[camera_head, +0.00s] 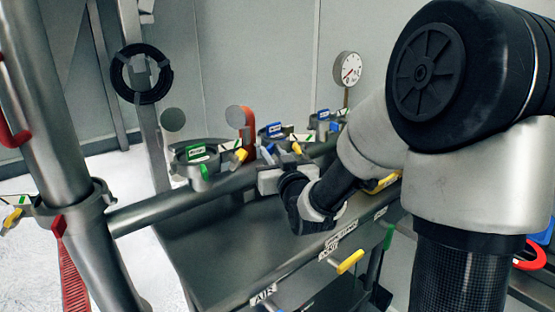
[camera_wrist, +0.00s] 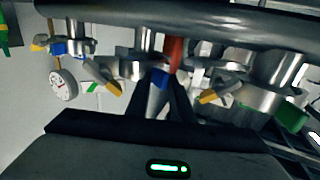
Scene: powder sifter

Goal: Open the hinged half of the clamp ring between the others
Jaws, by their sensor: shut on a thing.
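Several clamp rings stand in a row on the pipe. The middle clamp ring (camera_head: 270,134) has a blue label and sits between a green-labelled ring (camera_head: 197,156) on the left and another blue-labelled ring (camera_head: 324,116) on the right. My gripper (camera_head: 267,158) reaches in at the front of the middle ring. In the wrist view my gripper (camera_wrist: 160,92) has its dark fingers closed around a blue-ended part (camera_wrist: 157,88) that appears to belong to the middle ring's hinged half. The fingers and the pipe hide much of that ring, so I cannot tell how far it stands open.
Yellow-tipped levers (camera_wrist: 108,82) stick out close to both sides of my fingers. A red post (camera_head: 240,118) and a pressure gauge (camera_head: 347,69) stand behind the row. A labelled rail (camera_head: 300,262) with a yellow handle (camera_head: 350,261) runs in front, below my wrist.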

